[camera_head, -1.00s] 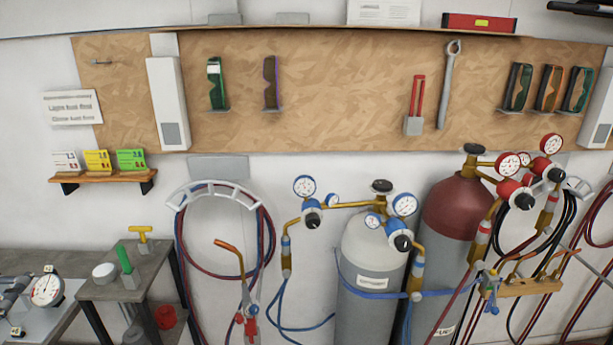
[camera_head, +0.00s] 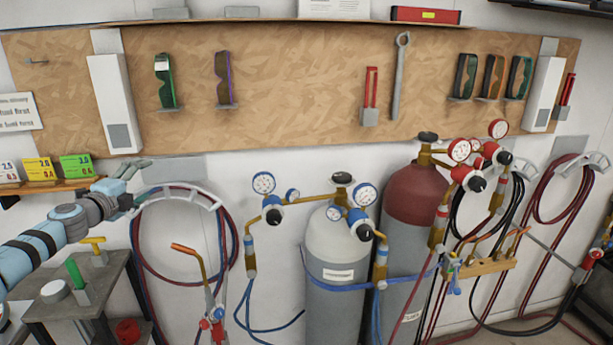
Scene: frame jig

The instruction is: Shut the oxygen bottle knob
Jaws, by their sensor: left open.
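The oxygen bottle appears to be the grey cylinder with a white top (camera_head: 335,240), standing upright against the wall with blue-marked gauges and blue hoses. Its dark round knob (camera_head: 342,178) sits on top of the brass valve. My left gripper (camera_head: 139,182) is at the left of the view, open and empty, left of the bottle and at about the height of the knob, well apart from it. My right gripper is not in view.
A dark red cylinder (camera_head: 412,197) with red gauges stands right of the grey one. A hose hanger (camera_head: 178,191) with hoses is near my left gripper. A torch (camera_head: 190,252) and small side table (camera_head: 75,290) stand below. Tool board (camera_head: 290,90) above.

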